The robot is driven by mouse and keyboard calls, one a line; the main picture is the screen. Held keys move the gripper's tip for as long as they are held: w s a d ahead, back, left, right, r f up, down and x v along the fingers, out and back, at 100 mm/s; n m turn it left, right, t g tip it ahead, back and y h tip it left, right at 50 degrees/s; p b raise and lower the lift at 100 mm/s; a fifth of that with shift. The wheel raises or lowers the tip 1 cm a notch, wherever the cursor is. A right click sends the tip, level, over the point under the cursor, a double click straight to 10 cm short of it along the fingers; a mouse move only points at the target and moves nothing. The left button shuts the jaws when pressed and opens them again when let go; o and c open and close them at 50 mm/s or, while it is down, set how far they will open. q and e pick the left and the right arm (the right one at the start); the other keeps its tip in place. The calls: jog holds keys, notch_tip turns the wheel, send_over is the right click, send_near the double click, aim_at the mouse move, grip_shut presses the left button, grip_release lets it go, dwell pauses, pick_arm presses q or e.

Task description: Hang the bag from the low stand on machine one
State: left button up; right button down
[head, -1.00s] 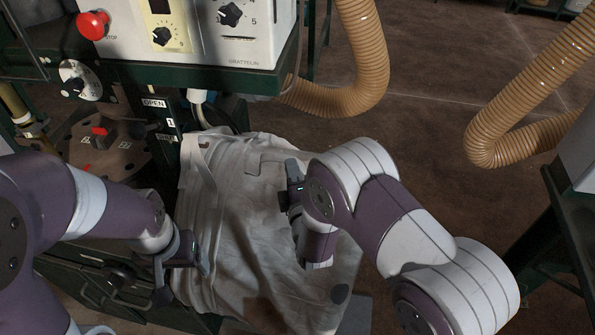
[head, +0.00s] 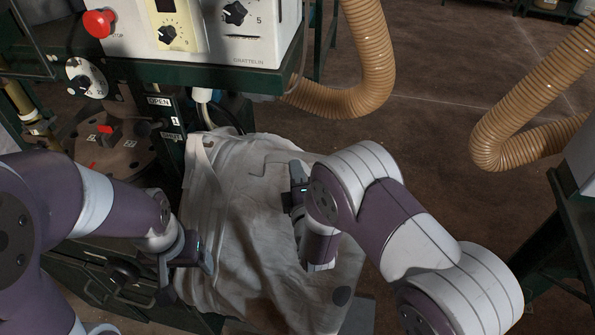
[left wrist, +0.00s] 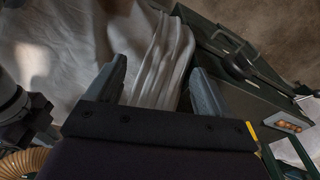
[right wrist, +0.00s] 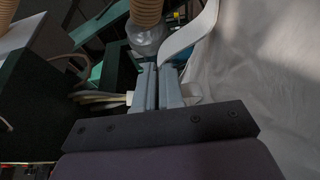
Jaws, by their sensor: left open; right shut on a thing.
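The large off-white bag (head: 255,215) is in the middle of the head view, its fabric creased. My left gripper (head: 203,258) is low at the bag's left side. In the left wrist view the left gripper (left wrist: 160,70) is open, with gathered folds of the bag (left wrist: 160,60) between its fingers. My right gripper (head: 292,195) is at the bag's right side. In the right wrist view the right gripper (right wrist: 158,78) is shut on a white strap loop (right wrist: 198,35) beside the bag. The machine (head: 225,45) with the "1" label stands behind the bag. The low stand cannot be made out.
Tan ribbed hoses hang at the back (head: 365,60) and right (head: 510,120). A red stop button (head: 98,22) and dials are on the machine. A round metal plate (head: 115,140) lies left of the bag. Dark green frames stand at lower left and right. Open floor lies behind.

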jog(key=shift+a+f+b, duration=0.25)
jog(key=shift+f+b, duration=0.45)
jog(key=shift+f, duration=0.25)
jog(key=shift+w, duration=0.1)
dwell(0.4)
